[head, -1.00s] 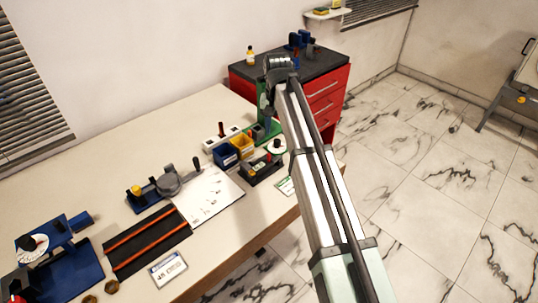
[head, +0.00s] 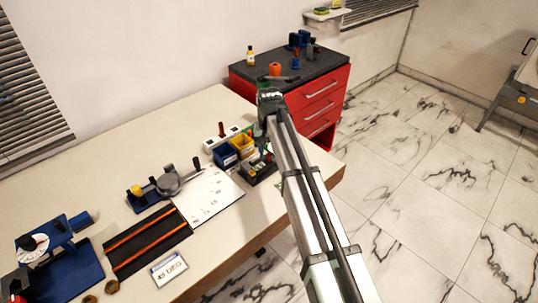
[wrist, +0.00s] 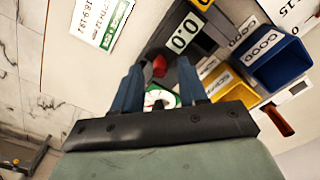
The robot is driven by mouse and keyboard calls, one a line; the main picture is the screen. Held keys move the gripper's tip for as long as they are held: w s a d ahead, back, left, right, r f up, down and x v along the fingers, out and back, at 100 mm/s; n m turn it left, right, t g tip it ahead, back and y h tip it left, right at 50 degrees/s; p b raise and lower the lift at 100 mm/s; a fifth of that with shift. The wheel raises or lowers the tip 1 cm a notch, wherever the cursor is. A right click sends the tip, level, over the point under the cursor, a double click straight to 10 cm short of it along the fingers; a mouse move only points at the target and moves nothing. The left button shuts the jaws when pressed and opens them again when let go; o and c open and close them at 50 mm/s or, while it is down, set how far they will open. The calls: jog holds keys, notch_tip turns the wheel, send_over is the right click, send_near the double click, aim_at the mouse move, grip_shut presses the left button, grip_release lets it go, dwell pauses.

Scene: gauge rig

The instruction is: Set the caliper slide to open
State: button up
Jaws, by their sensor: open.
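I cannot tell for sure which part is the caliper slide. A dark gauge device stands near the right end of the bench (head: 259,174). In the wrist view it has a label reading 0.0 (wrist: 185,33), a red knob (wrist: 160,66) and a white round dial (wrist: 160,99). My gripper (wrist: 160,82) is open above this device. Its two blue fingers stand apart, with the red knob and dial showing between them. I see no contact. In the head view my arm hides part of the device and the fingertips.
Blue (head: 225,155) and yellow (head: 243,146) bins stand close beside the device. A white block with a red handle (head: 221,132) is behind them. A dark round gauge (head: 168,184), a white sheet (head: 208,196) and a blue dial stand (head: 62,270) lie leftward. A red cabinet (head: 318,97) stands behind.

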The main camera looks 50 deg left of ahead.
jog(key=shift+f, duration=1)
grip_shut()
